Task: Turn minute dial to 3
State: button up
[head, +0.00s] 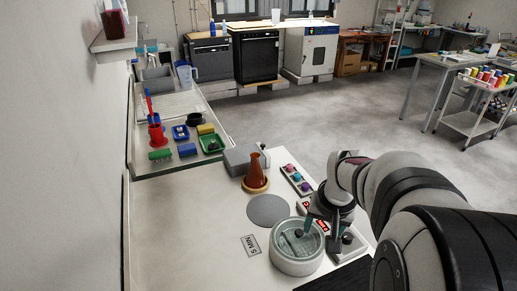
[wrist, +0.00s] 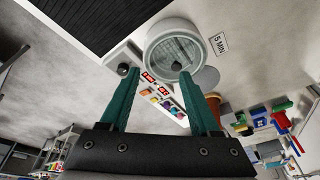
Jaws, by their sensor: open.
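A small pale control box (head: 349,246) with a dark round knob (head: 347,238) stands at the bench's front right. The knob also shows in the wrist view (wrist: 122,70), just outside the left fingertip. I cannot read a scale or the knob's setting. Red display-like labels (wrist: 149,77) lie between the fingers in the wrist view. My gripper (head: 321,233) has teal fingers and points down beside the box. It is open and empty in the wrist view (wrist: 159,74). In the head view the fingers hide part of the box and labels.
A round glass-topped vessel (head: 297,263) stands close left of my gripper. A "5 MIN" card (head: 250,245), a grey disc (head: 268,210), a brown flask (head: 255,172) and a strip of coloured pieces (head: 296,179) lie around it. The left bench front is clear.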

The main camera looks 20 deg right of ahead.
aim_at(348, 236)
jog(key=shift+o, duration=0.2)
jog(key=d+f+h, duration=0.1)
jog(key=d+f, duration=0.1)
jog(key=d, duration=1)
jog(key=shift+w+f+m+h, duration=0.3)
jog(key=shift+f+m, duration=0.05)
jog(key=shift+m, duration=0.05)
jog(key=x, duration=1.5)
jog(key=shift+w+a+f, duration=0.1)
jog(key=shift+w+f, duration=0.15)
jog(key=shift+w, duration=0.1)
grip_shut()
